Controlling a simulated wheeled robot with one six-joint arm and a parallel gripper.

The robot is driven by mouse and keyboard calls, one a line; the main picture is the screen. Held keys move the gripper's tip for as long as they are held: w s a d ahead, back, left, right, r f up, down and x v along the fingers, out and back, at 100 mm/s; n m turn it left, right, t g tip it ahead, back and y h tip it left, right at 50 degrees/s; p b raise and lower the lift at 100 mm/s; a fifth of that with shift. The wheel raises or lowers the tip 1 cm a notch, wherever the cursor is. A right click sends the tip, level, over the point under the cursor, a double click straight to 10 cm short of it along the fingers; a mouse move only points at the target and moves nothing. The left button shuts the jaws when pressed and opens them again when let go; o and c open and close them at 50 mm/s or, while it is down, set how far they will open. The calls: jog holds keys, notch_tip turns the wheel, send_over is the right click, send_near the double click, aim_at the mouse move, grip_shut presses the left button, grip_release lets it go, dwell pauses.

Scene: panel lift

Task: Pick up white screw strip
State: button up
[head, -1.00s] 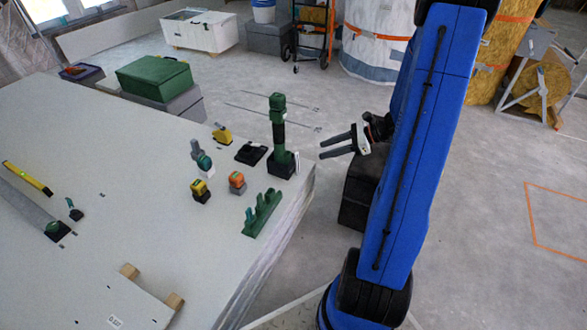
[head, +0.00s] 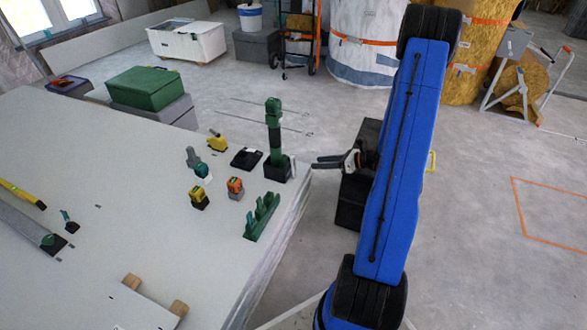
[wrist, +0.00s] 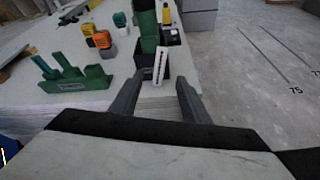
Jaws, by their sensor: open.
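The white screw strip (wrist: 160,66) is a narrow pale piece with a row of dark marks. In the wrist view it stands upright, slightly tilted, in front of the black base of a green upright tool (wrist: 148,30) at the panel stack's edge. In the head view my gripper (head: 316,163) is just right of the stack's corner, apart from the tool.
A green toothed holder (head: 262,216), an orange tool (head: 235,187), a yellow tool (head: 199,195) and a flat black piece (head: 246,158) lie near the tool on the white panel stack (head: 120,235). Open floor (head: 470,220) lies to the right.

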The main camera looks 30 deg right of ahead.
aim_at(294, 164)
jog(key=x, duration=1)
jog(key=shift+w+f, duration=0.1)
jog(key=shift+w, duration=0.05)
grip_shut()
